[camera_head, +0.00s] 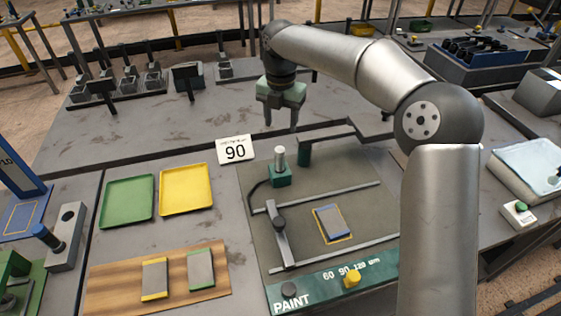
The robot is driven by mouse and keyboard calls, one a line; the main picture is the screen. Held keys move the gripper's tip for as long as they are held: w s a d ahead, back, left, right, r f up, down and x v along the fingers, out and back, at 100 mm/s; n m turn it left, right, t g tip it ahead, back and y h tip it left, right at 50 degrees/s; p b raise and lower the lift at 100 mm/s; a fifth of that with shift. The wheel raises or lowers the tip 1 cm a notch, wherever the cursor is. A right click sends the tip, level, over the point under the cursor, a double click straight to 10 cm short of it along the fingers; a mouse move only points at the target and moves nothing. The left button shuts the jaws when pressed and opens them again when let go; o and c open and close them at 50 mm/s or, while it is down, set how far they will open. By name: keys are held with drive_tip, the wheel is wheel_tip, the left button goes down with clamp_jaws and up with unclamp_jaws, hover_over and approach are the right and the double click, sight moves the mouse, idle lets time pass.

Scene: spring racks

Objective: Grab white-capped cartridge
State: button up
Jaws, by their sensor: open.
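A white-capped cartridge (280,158) stands upright in a green holder (280,178) on the grey paint station board. My gripper (281,118) hangs above and behind it, fingers pointing down, open and empty. The fingertips appear apart from the cartridge, with a visible gap between them and its cap. The cartridge is fully in view and nothing covers it.
Green (127,201) and yellow (187,189) trays lie left. A sliding arm (281,235) and a blue plate (332,222) are in front.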

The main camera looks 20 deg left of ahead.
sight(281, 149)
wheel_tip(281, 149, down, 10)
drive_tip(key=shift+f+p, duration=0.2)
drive_tip(key=shift+p, duration=0.5)
drive_tip(key=shift+w+a+f+p, duration=0.1)
drive_tip(key=shift+f+p, duration=0.35)
drive_tip(key=shift+f, duration=0.9)
drive_tip(key=shift+a+f+p, duration=0.1)
drive_tip(key=shift+f+p, duration=0.3)
drive_tip(key=shift+f, duration=0.95)
drive_tip(key=c, duration=1.1)
